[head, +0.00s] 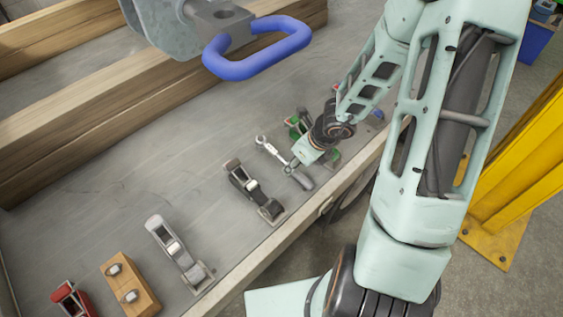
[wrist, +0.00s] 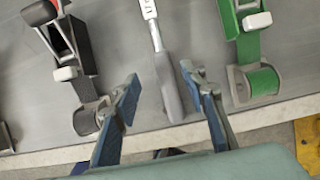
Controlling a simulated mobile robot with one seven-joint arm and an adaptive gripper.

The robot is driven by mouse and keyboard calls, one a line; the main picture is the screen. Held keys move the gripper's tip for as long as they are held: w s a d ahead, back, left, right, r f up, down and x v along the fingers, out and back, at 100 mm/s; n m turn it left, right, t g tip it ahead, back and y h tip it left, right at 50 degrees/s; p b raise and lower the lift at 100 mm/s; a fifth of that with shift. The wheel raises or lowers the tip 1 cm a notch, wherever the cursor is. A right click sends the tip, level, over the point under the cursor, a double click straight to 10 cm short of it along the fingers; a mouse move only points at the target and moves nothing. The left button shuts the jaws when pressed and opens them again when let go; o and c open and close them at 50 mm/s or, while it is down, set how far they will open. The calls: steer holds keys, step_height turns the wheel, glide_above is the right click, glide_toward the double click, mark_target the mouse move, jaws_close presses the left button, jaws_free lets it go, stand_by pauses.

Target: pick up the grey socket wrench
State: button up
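The grey socket wrench (wrist: 168,84) lies on the grey trailer bed, its shiny shaft pointing up the wrist view and its thicker grey handle toward the near edge. In the head view its shaft (head: 270,148) shows to the left of my wrist. My gripper (wrist: 160,76) is open, with one blue-grey finger on each side of the handle and visible gaps between. I cannot tell how high the fingertips are above the bed. Nothing is held.
A black strap tool (wrist: 68,45) lies left of the wrench and a green one (wrist: 246,45) lies right. Farther left are a grey tool (head: 172,243), a wooden block (head: 130,285) and a red tool (head: 72,300).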

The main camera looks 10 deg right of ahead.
mark_target(283, 161)
steer(key=b+x, duration=0.2)
steer(key=x, duration=0.1)
steer(key=b+x, duration=0.1)
steer(key=x, duration=0.1)
steer(key=shift+w+d, duration=0.1)
steer(key=shift+w, duration=0.2)
steer(key=shift+r, duration=0.15)
steer(key=shift+c, duration=0.4)
jaws_close()
